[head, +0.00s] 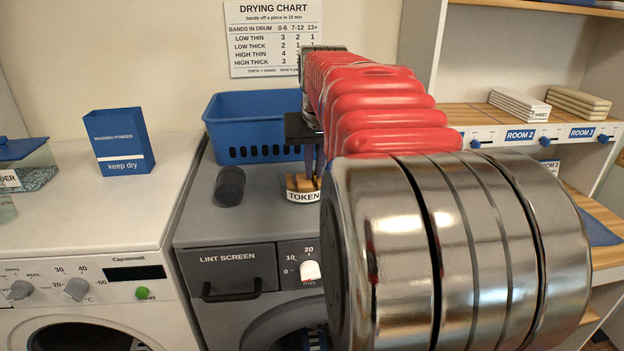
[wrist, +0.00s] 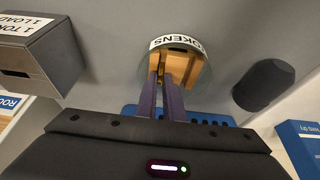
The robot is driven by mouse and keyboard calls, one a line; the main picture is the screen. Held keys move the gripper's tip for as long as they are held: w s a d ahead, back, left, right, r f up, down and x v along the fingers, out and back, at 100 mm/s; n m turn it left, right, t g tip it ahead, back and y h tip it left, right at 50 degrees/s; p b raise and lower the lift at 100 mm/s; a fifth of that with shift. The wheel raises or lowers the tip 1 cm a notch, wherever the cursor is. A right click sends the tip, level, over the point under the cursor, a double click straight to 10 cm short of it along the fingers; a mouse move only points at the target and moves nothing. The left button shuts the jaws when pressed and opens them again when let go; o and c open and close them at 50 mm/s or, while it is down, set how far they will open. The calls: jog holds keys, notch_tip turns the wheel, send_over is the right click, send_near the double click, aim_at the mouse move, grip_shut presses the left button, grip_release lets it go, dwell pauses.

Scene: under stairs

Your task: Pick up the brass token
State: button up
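In the wrist view, my gripper (wrist: 162,80) reaches into a round holder labelled TOKENS (wrist: 172,42), with a wooden block inside. Its two purple fingers are close together, with a narrow gap. A small brass-coloured sliver (wrist: 161,70) shows at the fingertips, probably the brass token; I cannot tell whether the fingers grip it or only stand around it. In the head view, the holder (head: 303,195) stands on the grey machine, and my gripper's fingers (head: 313,172) point down at it, partly hidden by my arm.
A blue basket (head: 252,122) stands just behind the holder, and a dark cylinder (head: 231,184) lies to its left. In the wrist view, a grey box with a token label (wrist: 35,50) stands at upper left. A blue washing powder box (head: 120,143) is on the white machine.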

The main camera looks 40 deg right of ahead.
grip_shut()
jog(key=shift+r, duration=0.15)
notch_tip(320, 180, up, 10)
dwell(0.7)
dwell(0.5)
notch_tip(320, 180, up, 4)
send_over(314, 173)
jog(key=shift+r, duration=0.35)
jog(key=shift+s, duration=0.1)
dwell(0.4)
